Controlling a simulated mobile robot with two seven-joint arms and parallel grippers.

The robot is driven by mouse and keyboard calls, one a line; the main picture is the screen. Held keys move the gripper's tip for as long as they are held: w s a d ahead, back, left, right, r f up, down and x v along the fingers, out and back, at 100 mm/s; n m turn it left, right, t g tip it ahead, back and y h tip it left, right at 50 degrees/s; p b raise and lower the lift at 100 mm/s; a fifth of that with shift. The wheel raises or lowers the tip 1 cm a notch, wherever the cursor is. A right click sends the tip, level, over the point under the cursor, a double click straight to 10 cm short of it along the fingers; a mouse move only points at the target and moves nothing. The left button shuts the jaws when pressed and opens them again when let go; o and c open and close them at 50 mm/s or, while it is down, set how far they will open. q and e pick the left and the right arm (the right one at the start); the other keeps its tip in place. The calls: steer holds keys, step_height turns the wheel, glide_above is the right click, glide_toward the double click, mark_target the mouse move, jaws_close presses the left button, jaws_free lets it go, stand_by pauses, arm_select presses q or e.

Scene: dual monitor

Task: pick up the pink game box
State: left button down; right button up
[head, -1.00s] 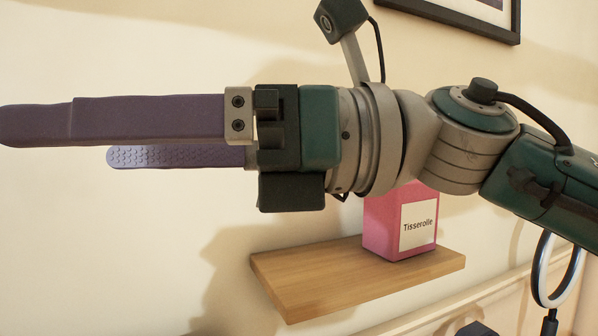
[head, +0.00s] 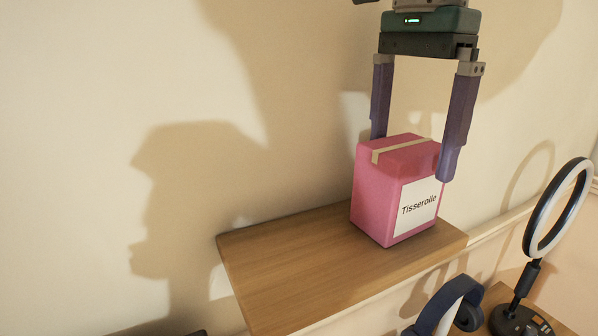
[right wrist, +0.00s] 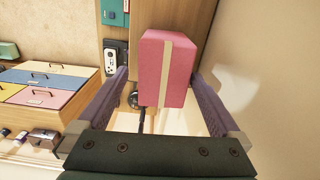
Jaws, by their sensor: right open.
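The pink game box (head: 378,200) stands upright on the wooden wall shelf (head: 290,262), toward its right end. It has a tan strip over its top and a white label reading "Tisserolle". My right gripper (head: 412,158) comes down from above with its purple fingers apart. One finger is behind the box's top and the other is at its front right upper edge. In the right wrist view the pink box (right wrist: 166,68) lies between and ahead of the open fingers (right wrist: 158,90), with nothing gripped. My left gripper is not in view.
A ring light (head: 558,208) stands at the right, below the shelf, with headphones (head: 447,305) beside it. The left part of the shelf is bare. The wall is close behind the shelf. The right wrist view also shows coloured drawers (right wrist: 42,86) at the left.

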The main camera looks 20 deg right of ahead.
steer(key=shift+f+p, duration=0.35)
steer(key=shift+p, duration=0.05)
steer(key=f+p, duration=0.1)
steer(key=f, duration=0.1)
steer(key=f+p, duration=0.1)
steer(key=shift+w+a+f, duration=0.1)
steer(key=shift+w+f, duration=0.1)
steer(key=shift+f, duration=0.55)
steer(key=shift+c, duration=0.2)
steer(key=c, duration=1.4)
